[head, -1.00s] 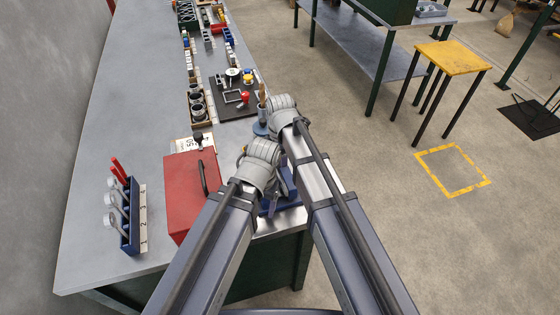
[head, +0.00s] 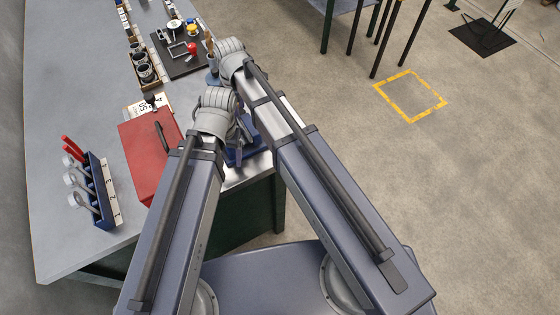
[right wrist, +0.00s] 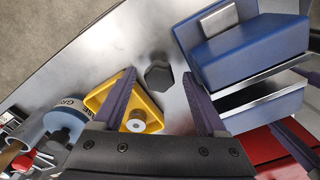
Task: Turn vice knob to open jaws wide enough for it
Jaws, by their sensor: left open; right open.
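The blue vice (head: 243,150) stands at the bench's near right corner, partly hidden by my arms. In the right wrist view its blue body (right wrist: 250,50) and bright metal strips fill the upper right. I cannot tell how wide its jaws stand. My right gripper (right wrist: 160,92) is open and empty. A dark hexagonal knob-like piece (right wrist: 158,75) shows between and beyond its fingertips, apart from them. My left gripper (head: 238,133) is at the vice, its fingers mostly hidden in the head view. Purple fingers, apparently its own, show at the right wrist view's right edge.
A yellow triangular piece (right wrist: 146,117) with a metal stub lies beside my right gripper's left finger. A blue lettered round holder (right wrist: 62,122) is further left. A red toolbox (head: 140,165) and a blue tool rack (head: 101,195) stand on the bench. Open floor lies right.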

